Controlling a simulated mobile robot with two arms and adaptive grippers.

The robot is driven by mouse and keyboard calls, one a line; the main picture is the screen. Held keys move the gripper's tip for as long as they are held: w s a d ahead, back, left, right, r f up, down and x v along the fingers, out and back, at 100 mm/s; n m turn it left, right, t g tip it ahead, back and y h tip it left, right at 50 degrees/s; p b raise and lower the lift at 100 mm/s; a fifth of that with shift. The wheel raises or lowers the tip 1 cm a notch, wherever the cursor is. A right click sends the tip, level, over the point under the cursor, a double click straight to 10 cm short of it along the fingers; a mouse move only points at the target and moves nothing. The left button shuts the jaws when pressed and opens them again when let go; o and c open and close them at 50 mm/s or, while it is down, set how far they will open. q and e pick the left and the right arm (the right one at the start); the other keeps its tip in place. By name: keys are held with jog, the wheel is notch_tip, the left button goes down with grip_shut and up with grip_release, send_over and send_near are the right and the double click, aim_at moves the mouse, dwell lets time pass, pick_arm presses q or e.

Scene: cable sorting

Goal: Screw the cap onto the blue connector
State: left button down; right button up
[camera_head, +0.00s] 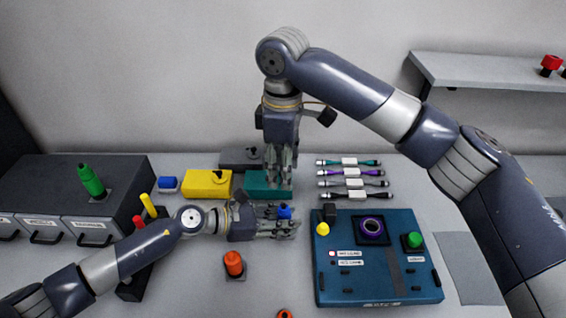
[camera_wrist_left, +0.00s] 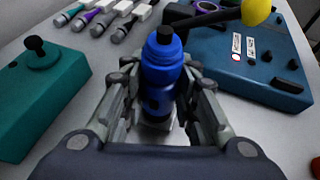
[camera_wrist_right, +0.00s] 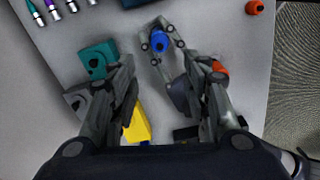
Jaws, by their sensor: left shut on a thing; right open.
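The blue connector (camera_head: 285,211) stands between the fingers of my left gripper (camera_head: 293,223), left of the blue board. In the left wrist view the blue connector (camera_wrist_left: 162,80) is upright, with a narrow black tip on top, and the fingers are shut around it. It also shows between those fingers in the right wrist view (camera_wrist_right: 160,41). My right gripper (camera_head: 279,180) is open, pointing down behind and above the connector; nothing shows between its fingers. I cannot make out a separate cap for certain; a small blue piece (camera_head: 168,183) lies beside the yellow box.
The blue board (camera_head: 350,287) is at the right of the connector. A teal box (camera_head: 258,191) and a yellow box (camera_head: 206,184) stand behind my left gripper. An orange connector (camera_head: 234,263) stands in front. Several cables (camera_head: 349,183) lie at the back. Drawers (camera_head: 95,229) are at the left.

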aim_at(283, 205)
notch_tip(283, 205, down, 11)
jog(key=shift+f, duration=0.2)
dwell(0.4)
